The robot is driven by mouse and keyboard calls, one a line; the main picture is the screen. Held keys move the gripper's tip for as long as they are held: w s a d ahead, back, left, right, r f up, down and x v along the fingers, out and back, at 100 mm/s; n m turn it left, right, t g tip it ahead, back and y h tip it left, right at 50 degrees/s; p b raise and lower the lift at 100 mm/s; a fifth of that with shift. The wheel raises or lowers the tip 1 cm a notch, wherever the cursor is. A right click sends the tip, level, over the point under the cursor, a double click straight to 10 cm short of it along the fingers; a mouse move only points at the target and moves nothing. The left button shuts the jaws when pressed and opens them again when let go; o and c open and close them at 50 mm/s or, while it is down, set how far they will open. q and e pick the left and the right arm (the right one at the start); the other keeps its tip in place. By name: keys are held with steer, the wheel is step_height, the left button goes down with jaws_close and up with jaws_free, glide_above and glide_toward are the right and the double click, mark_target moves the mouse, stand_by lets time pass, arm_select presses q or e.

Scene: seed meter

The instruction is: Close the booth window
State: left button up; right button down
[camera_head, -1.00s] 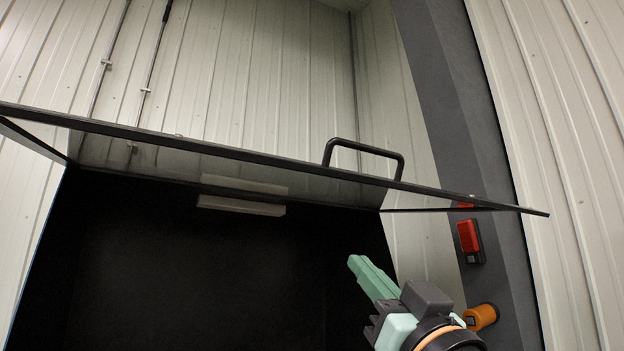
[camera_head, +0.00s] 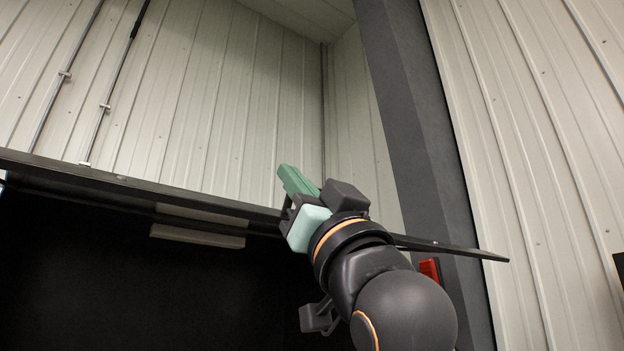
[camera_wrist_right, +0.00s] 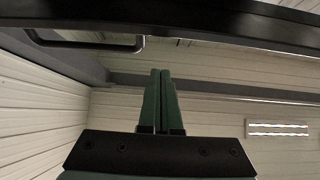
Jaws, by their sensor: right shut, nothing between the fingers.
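The booth window (camera_head: 100,178) is a dark-framed panel seen nearly edge-on in the head view, swung out above the dark booth opening (camera_head: 90,270). Its near edge slopes down to the right and passes behind my right arm. My right gripper (camera_head: 284,170) has green fingers, shut and empty, pointing up and left above the edge line in the picture. In the right wrist view, the shut fingers (camera_wrist_right: 160,73) point toward a dark frame bar (camera_wrist_right: 200,22). A black handle (camera_wrist_right: 90,43) hangs below that bar, left of the fingers and apart from them. My left gripper is out of view.
A dark grey post (camera_head: 415,140) stands to the right, with a red device (camera_head: 430,268) partly hidden by my arm. Pale ribbed walls (camera_head: 230,90) stand behind and at the right. A pale bar (camera_head: 197,236) shows within the opening.

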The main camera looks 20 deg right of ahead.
mark_target(251, 217)
steer(key=f, duration=0.1)
steer(key=w+f, duration=0.1)
steer(key=f, duration=0.1)
steer(key=shift+w+a+f, duration=0.3)
steer(key=shift+w+f, duration=0.05)
steer(key=shift+f, duration=0.15)
